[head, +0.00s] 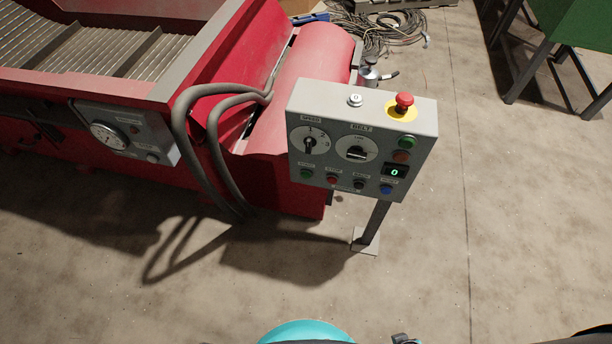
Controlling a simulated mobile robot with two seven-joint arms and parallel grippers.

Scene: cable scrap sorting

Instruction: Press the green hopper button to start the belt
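A grey control box (325,112) stands on a post in the middle of the head view, its face toward me. A green button (306,173) sits at the lower left of its face, in a row with a red button (332,180) and a dark button (359,183). The small label under this row is too blurred to read surely. A second green button (408,142) sits at the upper right, above an orange-red one (401,156). A small display (396,171) reads 0. Nothing touches the buttons. Neither gripper can be made out.
The box also has a red mushroom button (404,102) on top and two rotary knobs (310,145). A red machine (300,190) with thick grey hoses (188,135) stands behind and left. Coiled cables (375,28) lie behind. The concrete floor (520,200) at right is clear.

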